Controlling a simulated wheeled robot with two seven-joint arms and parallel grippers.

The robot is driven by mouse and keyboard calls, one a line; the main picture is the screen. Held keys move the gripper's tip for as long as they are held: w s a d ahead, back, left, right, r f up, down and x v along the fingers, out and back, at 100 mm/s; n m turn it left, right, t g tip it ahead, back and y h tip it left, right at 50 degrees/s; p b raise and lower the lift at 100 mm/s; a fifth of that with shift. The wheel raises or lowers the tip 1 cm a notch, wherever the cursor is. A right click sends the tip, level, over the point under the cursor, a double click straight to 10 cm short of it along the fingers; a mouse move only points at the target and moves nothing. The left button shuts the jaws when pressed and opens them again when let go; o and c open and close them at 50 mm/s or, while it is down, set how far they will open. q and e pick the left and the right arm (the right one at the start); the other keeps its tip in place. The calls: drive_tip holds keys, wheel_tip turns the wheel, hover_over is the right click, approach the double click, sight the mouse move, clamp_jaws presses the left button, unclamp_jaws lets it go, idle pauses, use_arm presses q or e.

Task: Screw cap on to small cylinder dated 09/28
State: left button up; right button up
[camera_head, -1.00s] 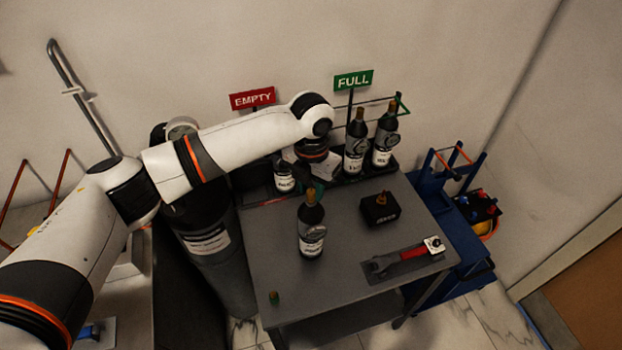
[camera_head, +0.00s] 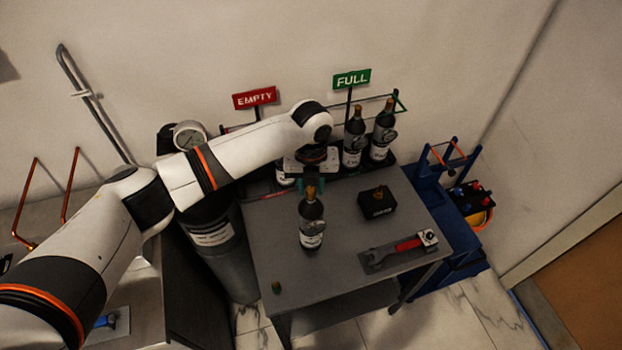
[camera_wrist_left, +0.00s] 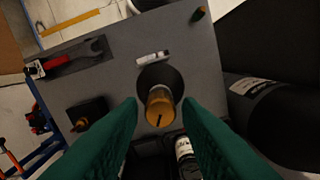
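A small dark cylinder (camera_head: 312,232) with a brass top and a white label stands upright near the middle of the grey table. Its label date is too small to read. My left gripper (camera_head: 311,188) points down over its top. In the left wrist view, the open green fingers (camera_wrist_left: 161,118) stand apart on either side of the brass top (camera_wrist_left: 160,107), and I cannot tell whether they touch it. My right gripper is out of view.
Two cylinders (camera_head: 354,140) stand under the green FULL sign (camera_head: 352,79). Another (camera_head: 284,177) is partly hidden under the red EMPTY sign (camera_head: 255,97). A black box (camera_head: 377,204) and a red-handled wrench (camera_head: 396,249) occupy the table's right side. A large dark tank (camera_head: 222,250) stands left.

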use_arm(q)
drive_tip(key=n+p, duration=0.1)
drive_tip(key=n, duration=0.2)
drive_tip(key=shift+r+p, duration=0.1)
drive_tip(key=shift+p, duration=0.25)
drive_tip(key=shift+r+n+p, duration=0.15)
drive_tip(key=shift+n+p, duration=0.6)
drive_tip(key=shift+n, duration=0.15)
drive_tip(key=shift+n+p, duration=0.5)
drive_tip(key=shift+n, duration=0.4)
drive_tip(key=shift+s+f+n, duration=0.1)
drive_tip(key=shift+f+n, duration=0.15)
drive_tip(key=shift+n, duration=0.15)
drive_tip(key=n, duration=0.5)
clamp_jaws()
drive_tip(key=m+b, duration=0.1)
drive_tip(key=m, duration=0.4)
